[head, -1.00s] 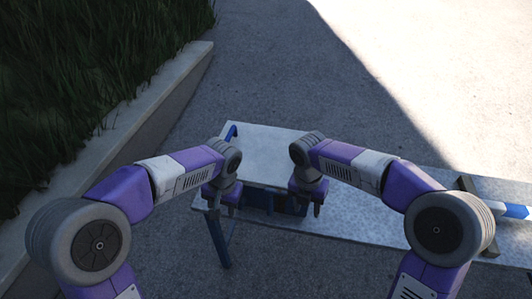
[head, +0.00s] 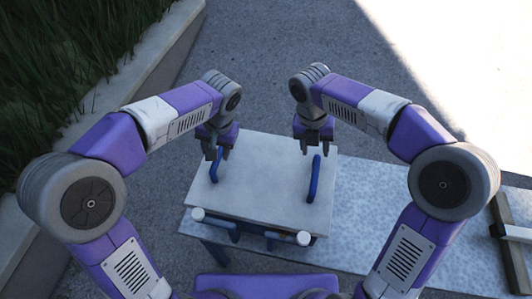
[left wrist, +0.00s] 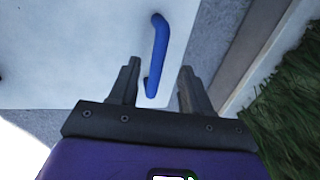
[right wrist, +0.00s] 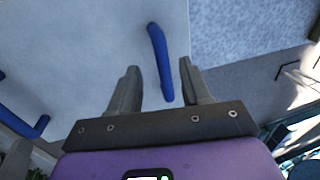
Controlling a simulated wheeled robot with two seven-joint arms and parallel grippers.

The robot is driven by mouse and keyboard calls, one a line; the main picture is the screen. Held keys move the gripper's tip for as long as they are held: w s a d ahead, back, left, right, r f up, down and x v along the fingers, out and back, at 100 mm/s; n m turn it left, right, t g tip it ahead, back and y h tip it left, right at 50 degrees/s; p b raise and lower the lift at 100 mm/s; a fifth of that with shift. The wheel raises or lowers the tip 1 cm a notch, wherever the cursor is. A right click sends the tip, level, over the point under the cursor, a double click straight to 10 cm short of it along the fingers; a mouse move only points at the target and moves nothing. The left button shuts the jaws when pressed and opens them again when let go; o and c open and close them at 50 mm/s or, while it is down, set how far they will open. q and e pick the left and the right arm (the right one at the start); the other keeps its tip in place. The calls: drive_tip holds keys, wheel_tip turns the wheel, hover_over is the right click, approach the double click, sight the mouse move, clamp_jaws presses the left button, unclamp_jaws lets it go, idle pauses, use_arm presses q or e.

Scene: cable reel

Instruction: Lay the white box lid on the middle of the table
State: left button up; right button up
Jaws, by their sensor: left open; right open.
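The white box lid (head: 262,185) is a flat pale panel with two upright blue handles, at the left end of the table (head: 385,215). It appears to lie on a blue-framed box. The left handle (head: 215,166) and right handle (head: 314,178) stand near its sides. My left gripper (head: 217,152) is open above the left handle; in the left wrist view that handle (left wrist: 159,45) runs between the fingers. My right gripper (head: 312,146) is open at the right handle, which shows between the fingers in the right wrist view (right wrist: 158,52). I cannot tell whether either touches.
Blue bars with white ends (head: 303,239) stick out at the box's near side. A beam and a white bar (head: 510,231) lie at the table's right end. The table between them is clear. A kerb (head: 140,75) with grass runs along the left.

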sight(216, 164)
use_arm(q)
drive_tip(key=shift+s+r, duration=0.1)
drive_tip(key=shift+s, duration=0.25)
use_arm(e)
drive_tip(key=shift+s, duration=0.35)
use_arm(q)
drive_tip(key=shift+w+a+f, duration=0.1)
drive_tip(key=shift+a+f, duration=0.15)
drive_tip(key=shift+f, duration=1)
drive_tip(key=shift+w+a+f, duration=0.1)
drive_tip(key=shift+a+f, duration=0.15)
drive_tip(key=shift+f, duration=1)
drive_tip(key=shift+a+f, duration=0.25)
drive_tip(key=shift+f, duration=1)
use_arm(e)
drive_tip(key=shift+s+d+f, duration=0.1)
drive_tip(key=shift+d+f, duration=0.15)
drive_tip(key=shift+f, duration=1)
drive_tip(key=shift+w+d+f, duration=0.1)
drive_tip(key=shift+d+f, duration=0.15)
drive_tip(key=shift+f, duration=0.95)
drive_tip(key=shift+s+d+f, duration=0.1)
drive_tip(key=shift+d+f, duration=0.15)
drive_tip(key=shift+f, duration=1)
use_arm(q)
clamp_jaws()
use_arm(e)
clamp_jaws()
